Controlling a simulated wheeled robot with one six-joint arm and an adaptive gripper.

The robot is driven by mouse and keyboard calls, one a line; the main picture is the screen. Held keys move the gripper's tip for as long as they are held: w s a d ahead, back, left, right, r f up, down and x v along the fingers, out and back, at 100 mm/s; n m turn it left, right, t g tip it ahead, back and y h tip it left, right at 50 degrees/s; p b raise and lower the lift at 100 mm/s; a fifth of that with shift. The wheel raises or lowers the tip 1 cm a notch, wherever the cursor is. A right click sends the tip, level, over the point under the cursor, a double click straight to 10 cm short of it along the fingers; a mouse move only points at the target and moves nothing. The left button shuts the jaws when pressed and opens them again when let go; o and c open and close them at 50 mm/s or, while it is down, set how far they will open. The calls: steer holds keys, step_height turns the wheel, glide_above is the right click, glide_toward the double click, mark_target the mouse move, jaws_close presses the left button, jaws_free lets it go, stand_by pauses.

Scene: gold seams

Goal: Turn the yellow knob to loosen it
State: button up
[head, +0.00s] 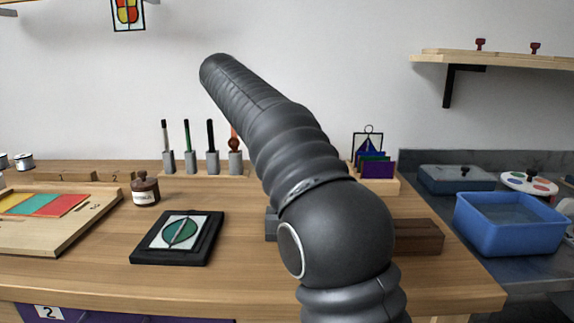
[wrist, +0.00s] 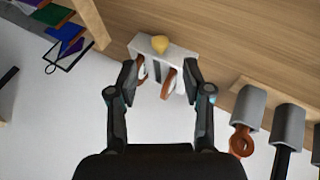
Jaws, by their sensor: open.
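The yellow knob (wrist: 159,43) shows in the wrist view, at the far edge of a pale grey block (wrist: 178,56). Two rounded parts with orange-brown faces (wrist: 168,84) show on the near side of this block. My gripper (wrist: 160,72) is open. Its two dark fingers stand left and right of the block's near side, with the knob beyond and between their tips. I cannot tell whether the fingers touch the block. Nothing is held. In the head view my arm hides the knob and the gripper.
In the wrist view, grey holders (wrist: 250,108) with tools stand close at right, and coloured sheets (wrist: 62,25) lie at upper left. In the head view, the bench holds a dark framed panel (head: 180,255), a brown jar (head: 146,188) and a dark wooden block (head: 418,236); a blue bin (head: 508,245) stands right.

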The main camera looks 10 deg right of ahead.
steer(key=shift+v, duration=2.45)
steer(key=s+d+r+m+y+b, duration=0.1)
steer(key=s+d+m+y, duration=0.25)
steer(key=d, duration=1.25)
steer(key=a+r+n+t+y, duration=0.1)
steer(key=a+r+n+y, duration=0.1)
steer(key=a+y, duration=0.35)
steer(key=shift+h, duration=0.3)
steer(key=b+x, duration=0.1)
steer(key=x, duration=0.3)
steer(key=b+x, duration=0.1)
steer(key=x, duration=0.4)
steer(key=w+b+x, duration=0.1)
steer(key=x, duration=0.4)
steer(key=shift+w+a+r+b, duration=0.1)
steer(key=shift+w+a+b, duration=0.05)
steer(key=shift+a+b, duration=0.15)
jaws_close()
